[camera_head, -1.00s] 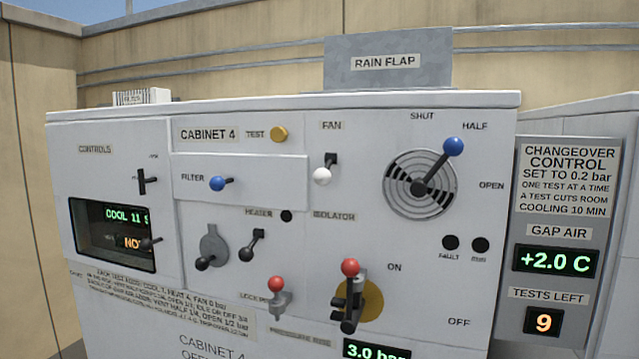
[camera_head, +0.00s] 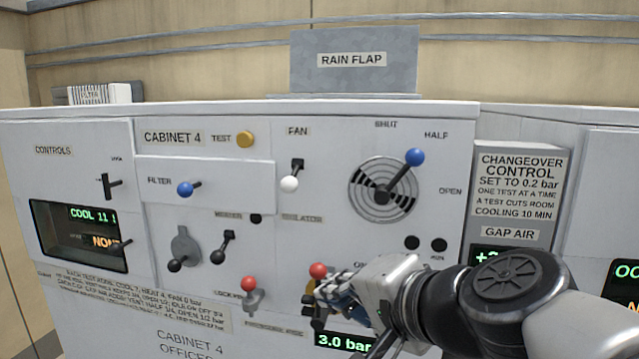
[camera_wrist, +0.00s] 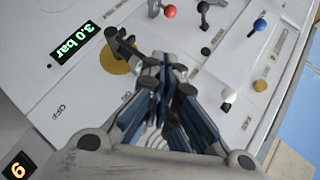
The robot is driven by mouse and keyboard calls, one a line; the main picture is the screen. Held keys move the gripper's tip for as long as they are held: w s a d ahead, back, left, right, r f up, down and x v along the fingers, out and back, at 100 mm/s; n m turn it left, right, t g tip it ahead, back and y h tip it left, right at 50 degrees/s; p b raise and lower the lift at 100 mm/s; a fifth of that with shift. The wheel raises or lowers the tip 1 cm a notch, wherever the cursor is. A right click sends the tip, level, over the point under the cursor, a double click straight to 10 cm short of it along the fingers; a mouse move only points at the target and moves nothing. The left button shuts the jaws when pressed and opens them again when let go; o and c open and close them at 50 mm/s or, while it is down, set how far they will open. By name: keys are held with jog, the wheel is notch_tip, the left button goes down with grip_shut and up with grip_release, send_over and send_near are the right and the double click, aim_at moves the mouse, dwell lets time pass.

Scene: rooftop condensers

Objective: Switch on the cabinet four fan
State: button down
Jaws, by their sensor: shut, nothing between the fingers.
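The cabinet four fan switch (camera_head: 289,184) is a short lever with a white knob, under the FAN label (camera_head: 298,131). Its knob hangs below a small black bracket. In the wrist view the white knob (camera_wrist: 228,95) shows to the right of the fingers, apart from them. My gripper (camera_head: 318,293) is shut and empty, low in front of the panel by the isolator (camera_head: 318,270). It also shows in the wrist view (camera_wrist: 168,78), its fingertips close to the isolator's black handle (camera_wrist: 120,45). My gripper partly hides the isolator. I cannot tell whether they touch.
A red-knobbed lock pin (camera_head: 249,284) stands left of the isolator. The blue-knobbed flap lever (camera_head: 414,157) points to HALF. The blue filter knob (camera_head: 185,189) and yellow test button (camera_head: 245,139) lie left of the fan switch. A pressure display (camera_head: 343,342) reads 3.0 bar.

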jog(key=w+r+m+t+p, duration=0.2)
jog(key=w+r+m, duration=0.4)
jog(key=r, duration=0.5)
jog(key=shift+w+d+r+t, duration=0.3)
jog(key=shift+w+d+t, duration=0.1)
jog(key=shift+w+t, duration=0.45)
send_near(303, 184)
jog(key=x, duration=0.4)
jog(key=shift+w, duration=0.25)
jog(key=shift+r+p, duration=0.1)
jog(key=shift+p, duration=0.2)
jog(key=shift+s+r+g+p, duration=0.1)
jog(key=shift+g+p, duration=0.15)
jog(key=shift+p, duration=0.6)
jog(key=shift+s+r+m+g+p, duration=0.15)
jog(key=shift+m+g+p, duration=0.3)
jog(key=shift+p, duration=1.45)
